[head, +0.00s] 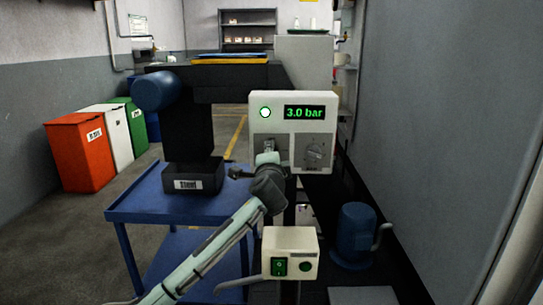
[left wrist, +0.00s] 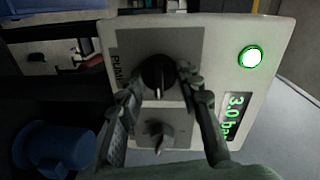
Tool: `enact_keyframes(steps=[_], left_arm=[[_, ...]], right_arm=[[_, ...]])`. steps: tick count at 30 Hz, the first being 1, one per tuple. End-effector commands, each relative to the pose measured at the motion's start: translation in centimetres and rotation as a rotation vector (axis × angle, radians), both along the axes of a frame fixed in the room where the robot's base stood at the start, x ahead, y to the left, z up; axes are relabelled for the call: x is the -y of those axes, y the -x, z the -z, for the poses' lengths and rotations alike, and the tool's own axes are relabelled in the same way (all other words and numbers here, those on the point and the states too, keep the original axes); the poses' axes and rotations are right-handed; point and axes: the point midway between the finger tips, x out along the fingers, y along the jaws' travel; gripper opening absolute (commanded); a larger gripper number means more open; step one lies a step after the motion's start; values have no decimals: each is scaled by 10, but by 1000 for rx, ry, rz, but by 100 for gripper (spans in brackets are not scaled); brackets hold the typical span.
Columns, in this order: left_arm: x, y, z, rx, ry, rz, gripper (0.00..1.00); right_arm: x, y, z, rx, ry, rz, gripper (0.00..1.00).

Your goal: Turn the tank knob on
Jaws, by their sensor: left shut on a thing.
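A pale control box (head: 257,112) carries a lit green lamp (head: 265,112), a green "3.0 bar" display (head: 304,112) and two knobs. My left gripper (head: 268,160) is at the left knob and mostly hides it in the head view. In the left wrist view the gripper (left wrist: 158,86) has its fingers on both sides of this dark round knob (left wrist: 157,72), shut on it. The label beside it starts with "PUM". The other knob (head: 315,152) has a dial scale; its label is unreadable. It also shows in the wrist view (left wrist: 159,137), untouched. My right gripper is out of view.
A smaller switch box (head: 290,237) sits below. A blue motor-like cylinder (head: 355,235) stands on the right near the grey wall.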

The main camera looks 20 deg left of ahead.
Motion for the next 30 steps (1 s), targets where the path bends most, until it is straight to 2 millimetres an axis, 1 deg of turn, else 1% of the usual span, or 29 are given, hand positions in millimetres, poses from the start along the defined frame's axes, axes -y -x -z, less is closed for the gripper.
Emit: enact_keyframes(steps=[3, 4, 8, 9, 17, 20, 23, 30], left_arm=[[0, 0, 1, -2, -3, -1, 5], [0, 0, 1, -2, -3, -1, 38], [0, 0, 1, -2, -2, -1, 54], [0, 0, 1, -1, -2, 0, 55], [0, 1, 0, 0, 0, 0, 55], [2, 7, 0, 0, 0, 1, 55], [6, 21, -1, 0, 0, 2, 55], [21, 70, -3, -1, 3, 2, 55]], right_arm=[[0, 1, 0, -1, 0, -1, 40], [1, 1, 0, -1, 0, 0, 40], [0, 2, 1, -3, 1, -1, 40], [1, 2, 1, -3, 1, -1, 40], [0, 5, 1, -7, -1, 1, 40], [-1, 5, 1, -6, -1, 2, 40], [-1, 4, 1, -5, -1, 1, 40], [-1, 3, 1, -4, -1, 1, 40]])
